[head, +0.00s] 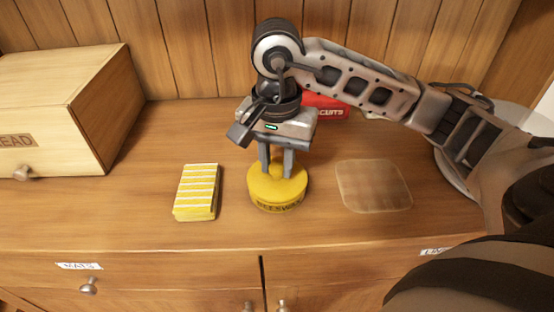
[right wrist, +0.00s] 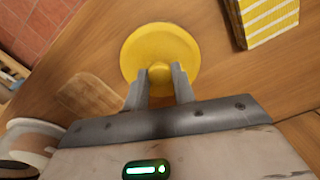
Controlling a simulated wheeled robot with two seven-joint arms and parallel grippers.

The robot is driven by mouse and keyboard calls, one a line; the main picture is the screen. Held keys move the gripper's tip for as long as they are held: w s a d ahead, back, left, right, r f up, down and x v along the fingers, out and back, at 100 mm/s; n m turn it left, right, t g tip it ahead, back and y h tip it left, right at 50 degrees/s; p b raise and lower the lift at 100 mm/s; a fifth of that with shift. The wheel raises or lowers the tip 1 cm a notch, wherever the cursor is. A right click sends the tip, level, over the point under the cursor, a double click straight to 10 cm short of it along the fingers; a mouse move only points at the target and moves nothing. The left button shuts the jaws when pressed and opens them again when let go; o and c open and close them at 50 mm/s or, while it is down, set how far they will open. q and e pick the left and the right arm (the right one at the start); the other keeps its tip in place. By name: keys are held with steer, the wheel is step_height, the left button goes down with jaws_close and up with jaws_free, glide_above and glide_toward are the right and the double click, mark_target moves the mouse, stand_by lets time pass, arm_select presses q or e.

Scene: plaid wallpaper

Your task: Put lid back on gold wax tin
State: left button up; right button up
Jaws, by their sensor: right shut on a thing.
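The gold wax tin (head: 277,204) is a round, low yellow tin with dark lettering on its side, standing on the wooden cabinet top. Its yellow lid (head: 291,184) is at the top of the tin; I cannot tell whether it is fully seated. My right gripper (head: 277,173) points down from above and is shut on the lid's small knob. In the right wrist view the knob (right wrist: 159,73) is between the fingertips (right wrist: 160,82), with the round lid (right wrist: 160,44) beyond, hiding the tin. My left gripper is not in view.
A yellow striped block (head: 197,192) lies left of the tin. A translucent square mat (head: 373,186) lies to the right. A red box (head: 325,107) is behind my arm. A wooden bread box (head: 65,105) stands at the left back. The cabinet front edge is clear.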

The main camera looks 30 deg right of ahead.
steer(key=shift+f+b, duration=0.2)
steer(key=shift+b, duration=0.55)
stand_by(1.2)
stand_by(0.4)
steer(key=o, duration=1.5)
steer(key=shift+r, duration=0.15)
steer(key=shift+r+p, duration=1.4)
steer(key=shift+r, duration=0.8)
steer(key=shift+r+p, duration=0.75)
steer(key=shift+r, duration=0.45)
jaws_close()
